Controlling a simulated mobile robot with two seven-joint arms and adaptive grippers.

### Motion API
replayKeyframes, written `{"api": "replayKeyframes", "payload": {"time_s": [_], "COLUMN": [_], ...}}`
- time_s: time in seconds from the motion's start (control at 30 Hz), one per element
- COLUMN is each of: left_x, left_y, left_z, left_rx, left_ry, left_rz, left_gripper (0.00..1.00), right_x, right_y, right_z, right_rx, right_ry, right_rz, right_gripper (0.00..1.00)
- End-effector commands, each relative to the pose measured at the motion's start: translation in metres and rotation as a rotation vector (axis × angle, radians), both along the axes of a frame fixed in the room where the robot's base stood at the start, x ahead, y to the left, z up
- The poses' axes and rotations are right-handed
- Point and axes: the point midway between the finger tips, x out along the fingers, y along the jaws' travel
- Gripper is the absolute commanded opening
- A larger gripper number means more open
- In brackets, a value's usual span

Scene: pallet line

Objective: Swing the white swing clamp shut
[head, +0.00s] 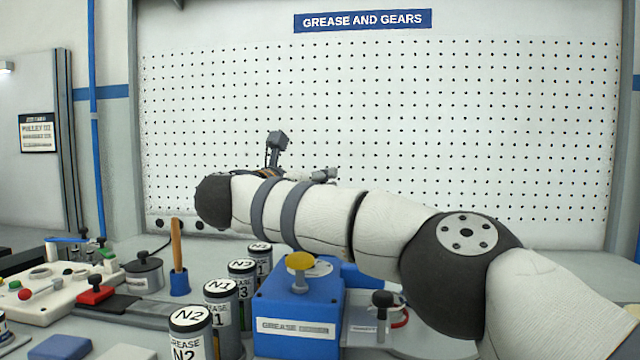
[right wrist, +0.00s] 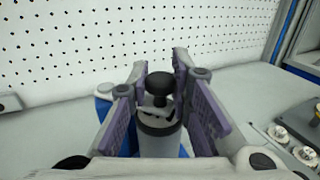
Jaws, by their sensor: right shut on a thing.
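In the right wrist view, a black round knob (right wrist: 160,84) stands upright on a pale part of the white swing clamp (right wrist: 158,142). My right gripper (right wrist: 160,72) has its purple-padded fingers on both sides of the knob and is shut on the clamp there. The exact contact is hard to see. In the head view, my right arm crosses from the right, and only bits of the right gripper (head: 325,175) show above it. The arm hides most of the clamp in that view. My left gripper is not in view.
A blue grease box (head: 295,325) with a yellow knob stands in front of my arm. Grease cans (head: 190,340) stand left of it. A second black knob (head: 382,300) stands to its right. A white control panel (head: 50,290) lies far left. A pegboard (head: 480,130) closes the back.

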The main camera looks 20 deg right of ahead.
Motion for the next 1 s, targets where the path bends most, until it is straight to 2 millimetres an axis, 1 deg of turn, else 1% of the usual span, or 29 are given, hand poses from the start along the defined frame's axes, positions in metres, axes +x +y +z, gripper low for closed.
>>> {"api": "replayKeyframes", "payload": {"time_s": [0.03,0.37,0.4,0.47,0.5,0.77,0.83,0.93,1.0], "left_x": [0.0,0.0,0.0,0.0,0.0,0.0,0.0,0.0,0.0], "left_y": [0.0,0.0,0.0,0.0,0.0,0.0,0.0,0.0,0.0], "left_z": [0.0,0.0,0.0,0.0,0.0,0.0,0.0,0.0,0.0], "left_rx": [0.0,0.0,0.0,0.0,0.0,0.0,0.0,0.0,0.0], "left_ry": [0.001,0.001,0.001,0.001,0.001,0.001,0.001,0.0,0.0], "left_rz": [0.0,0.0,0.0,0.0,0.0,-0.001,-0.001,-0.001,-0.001], "left_gripper": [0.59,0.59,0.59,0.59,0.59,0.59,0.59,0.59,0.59], "right_x": [0.0,-0.001,-0.001,-0.001,-0.001,0.0,-0.003,-0.014,-0.027], "right_y": [0.0,-0.001,-0.001,-0.001,-0.001,0.0,0.003,0.018,0.032], "right_z": [-0.002,-0.002,-0.002,-0.002,-0.002,-0.001,-0.001,0.0,0.0], "right_rx": [0.002,0.002,0.002,0.002,0.002,0.002,0.001,0.0,-0.001], "right_ry": [0.003,0.003,0.003,0.003,0.003,0.001,0.002,0.0,0.001], "right_rz": [-0.006,-0.009,-0.009,-0.009,-0.009,-0.006,-0.005,-0.002,-0.002], "right_gripper": [0.0,0.0,0.23,0.37,0.4,0.4,0.4,0.4,0.4]}}
